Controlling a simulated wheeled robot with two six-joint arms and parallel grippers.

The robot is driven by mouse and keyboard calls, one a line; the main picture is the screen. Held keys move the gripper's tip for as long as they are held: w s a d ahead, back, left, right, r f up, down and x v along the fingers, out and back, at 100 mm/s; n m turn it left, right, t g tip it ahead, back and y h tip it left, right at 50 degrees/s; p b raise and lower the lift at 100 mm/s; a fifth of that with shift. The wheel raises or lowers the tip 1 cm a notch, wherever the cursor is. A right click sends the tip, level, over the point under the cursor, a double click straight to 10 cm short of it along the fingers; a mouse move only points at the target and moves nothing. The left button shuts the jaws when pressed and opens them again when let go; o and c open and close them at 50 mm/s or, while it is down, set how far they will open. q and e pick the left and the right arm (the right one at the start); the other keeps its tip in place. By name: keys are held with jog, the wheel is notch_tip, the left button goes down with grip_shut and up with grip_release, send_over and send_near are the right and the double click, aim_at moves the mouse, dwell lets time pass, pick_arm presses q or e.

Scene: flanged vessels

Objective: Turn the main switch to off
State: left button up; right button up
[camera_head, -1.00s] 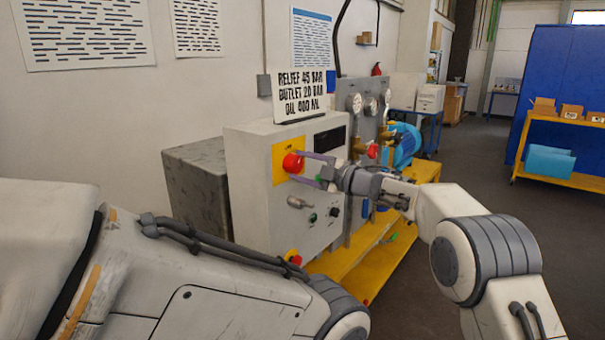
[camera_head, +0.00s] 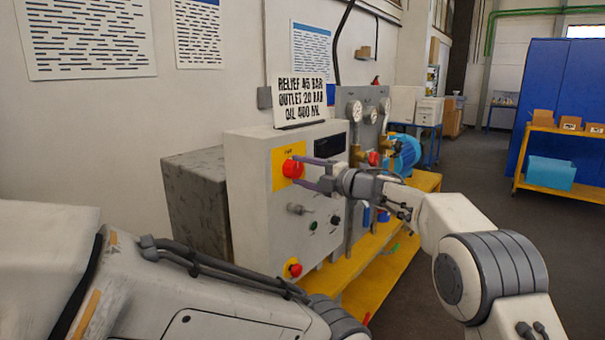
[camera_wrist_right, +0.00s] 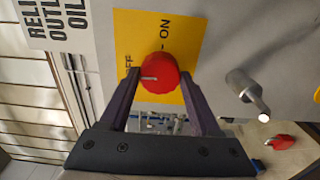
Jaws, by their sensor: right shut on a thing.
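The main switch is a red round knob (camera_head: 292,168) on a yellow plate (camera_head: 284,150) on the front of a grey control cabinet (camera_head: 255,220). My right gripper (camera_head: 300,171) is shut on the knob, one purple finger on each side. The right wrist view shows the knob (camera_wrist_right: 158,72) between the fingers. Its white mark lies to the left in that view, on the side of the partly hidden OFF label; the ON label (camera_wrist_right: 165,30) is above. My left arm crosses the lower left of the head view, but its gripper does not show.
Below the knob are a metal lever (camera_head: 299,209), a green button (camera_head: 313,226), a black knob (camera_head: 334,220) and a red button on yellow (camera_head: 292,268). A sign (camera_head: 300,101) stands on the cabinet. Gauges and a blue pump (camera_head: 403,152) are to the right.

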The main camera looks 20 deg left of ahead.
jog(key=shift+f, duration=0.1)
jog(key=o, duration=1.4)
jog(key=b+v, duration=0.3)
jog(key=v, duration=0.7)
jog(key=shift+s+d, duration=0.15)
jog(key=shift+d, duration=0.1)
